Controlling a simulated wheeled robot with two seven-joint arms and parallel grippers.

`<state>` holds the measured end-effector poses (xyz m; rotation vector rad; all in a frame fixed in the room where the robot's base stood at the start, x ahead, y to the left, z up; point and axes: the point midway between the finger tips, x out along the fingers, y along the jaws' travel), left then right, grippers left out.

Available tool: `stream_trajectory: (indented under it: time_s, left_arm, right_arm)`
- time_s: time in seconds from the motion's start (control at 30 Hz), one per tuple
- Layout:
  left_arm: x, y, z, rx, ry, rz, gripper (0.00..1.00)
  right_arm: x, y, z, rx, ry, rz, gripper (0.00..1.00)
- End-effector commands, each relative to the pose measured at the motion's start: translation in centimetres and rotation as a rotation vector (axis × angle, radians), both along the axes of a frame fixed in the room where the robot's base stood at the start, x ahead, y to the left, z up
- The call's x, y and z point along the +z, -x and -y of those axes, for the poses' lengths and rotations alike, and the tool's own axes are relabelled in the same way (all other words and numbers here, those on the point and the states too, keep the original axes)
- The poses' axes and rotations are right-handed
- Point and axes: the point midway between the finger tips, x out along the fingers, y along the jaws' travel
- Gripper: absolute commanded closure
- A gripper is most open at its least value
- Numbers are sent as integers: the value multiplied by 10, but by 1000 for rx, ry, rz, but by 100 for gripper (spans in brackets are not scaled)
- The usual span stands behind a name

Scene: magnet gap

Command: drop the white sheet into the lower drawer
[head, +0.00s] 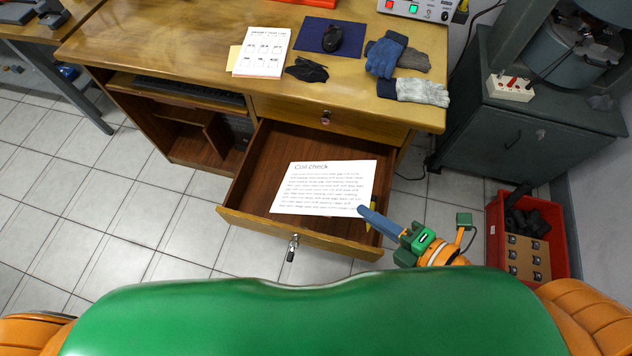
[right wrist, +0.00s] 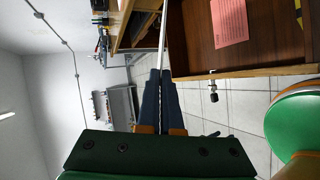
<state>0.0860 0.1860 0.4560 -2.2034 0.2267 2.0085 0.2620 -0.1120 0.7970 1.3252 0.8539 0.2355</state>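The white sheet (head: 325,188), headed "Coil check", is spread over the open lower drawer (head: 262,228) in the head view. My right gripper (head: 364,211) is shut on its near right corner. In the right wrist view the sheet (right wrist: 163,40) shows edge-on as a thin white strip between the shut fingers (right wrist: 160,75). It is above the drawer's floor, beside the drawer (right wrist: 250,71) in that view. A pink sheet (right wrist: 230,22) lies in the drawer; the white sheet hides it in the head view. My left gripper is out of view.
The upper drawer (head: 330,118) is shut. On the desk (head: 190,45) are a paper pad (head: 262,53), a mouse (head: 333,38) on a blue mat, and gloves (head: 385,55). A red crate (head: 562,240) stands on the floor at right. Bare tiled floor lies left of the drawer.

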Motion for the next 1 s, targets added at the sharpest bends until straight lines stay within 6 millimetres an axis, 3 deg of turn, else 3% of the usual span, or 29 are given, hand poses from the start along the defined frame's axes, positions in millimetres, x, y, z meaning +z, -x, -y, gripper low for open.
stream_trajectory:
  time_s: [0.03,0.17,0.47,0.57,0.67,0.8,1.0]
  left_arm:
    - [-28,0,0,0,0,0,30]
    - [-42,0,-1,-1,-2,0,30]
    - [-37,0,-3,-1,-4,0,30]
    - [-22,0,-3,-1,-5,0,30]
    - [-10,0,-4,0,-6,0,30]
    - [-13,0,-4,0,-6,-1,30]
    - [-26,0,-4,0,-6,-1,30]
  right_arm:
    - [-38,12,-4,-16,1,-15,100]
    - [-65,32,-8,-36,15,-25,100]
    - [-64,35,-9,-43,20,-21,100]
    - [-58,18,-3,-41,23,-15,100]
    - [-58,-15,8,-42,25,-11,100]
    - [-64,-62,24,-44,23,-15,100]
    - [-68,-116,43,-45,22,-18,100]
